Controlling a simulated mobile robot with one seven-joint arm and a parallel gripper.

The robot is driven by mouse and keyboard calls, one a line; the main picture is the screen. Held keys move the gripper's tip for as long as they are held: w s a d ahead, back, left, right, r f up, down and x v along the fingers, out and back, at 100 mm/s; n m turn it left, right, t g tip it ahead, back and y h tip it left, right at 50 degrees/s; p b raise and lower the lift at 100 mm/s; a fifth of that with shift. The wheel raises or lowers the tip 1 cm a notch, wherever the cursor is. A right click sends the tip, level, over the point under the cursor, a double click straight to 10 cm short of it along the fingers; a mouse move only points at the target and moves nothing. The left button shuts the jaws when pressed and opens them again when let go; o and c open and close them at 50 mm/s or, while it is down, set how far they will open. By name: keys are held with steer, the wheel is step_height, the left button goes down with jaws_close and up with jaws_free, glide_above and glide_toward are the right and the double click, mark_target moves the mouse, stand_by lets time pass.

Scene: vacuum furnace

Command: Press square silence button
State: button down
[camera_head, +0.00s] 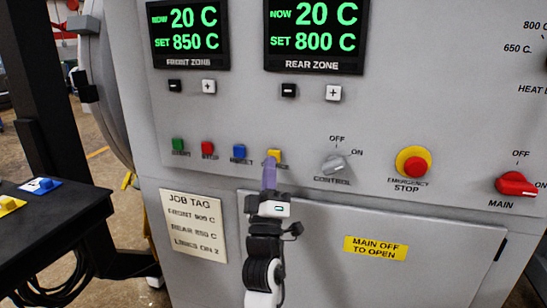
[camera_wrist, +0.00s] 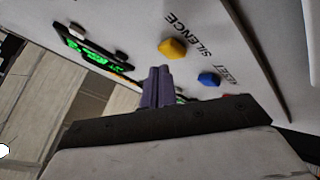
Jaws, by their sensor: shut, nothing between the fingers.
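The silence button is a small yellow square button (camera_head: 275,153) at the right end of a row on the grey furnace panel. In the wrist view the yellow button (camera_wrist: 172,48) shows with the label SILENCE beside it. My gripper (camera_head: 269,163) is shut and empty, its purple fingers pointing at the panel. In the head view the fingertips overlap the button's lower left part and hide most of its label. In the wrist view my gripper (camera_wrist: 158,70) shows its fingertips just below the button, with a small gap in the picture; contact cannot be told.
Left of the yellow button are a blue reset button (camera_head: 239,151), a red stop button (camera_head: 208,148) and a green button (camera_head: 178,145). To the right are the control knob (camera_head: 336,164), emergency stop (camera_head: 413,161) and red main switch (camera_head: 517,184). A job tag (camera_head: 194,226) hangs below.

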steer(key=shift+w, duration=0.1)
steer(key=shift+w+d, duration=0.15)
steer(key=shift+w, duration=0.2)
steer(key=shift+w+d, duration=0.15)
steer(key=shift+w, duration=0.25)
stand_by(0.8)
steer(key=shift+s, duration=0.1)
steer(key=shift+s+a, duration=0.3)
steer(key=shift+s, duration=0.45)
steer(key=s, duration=0.1)
steer(key=s+a, duration=0.1)
steer(key=s, duration=0.2)
steer(key=shift+s+a, duration=0.25)
steer(key=shift+s, duration=0.15)
stand_by(0.5)
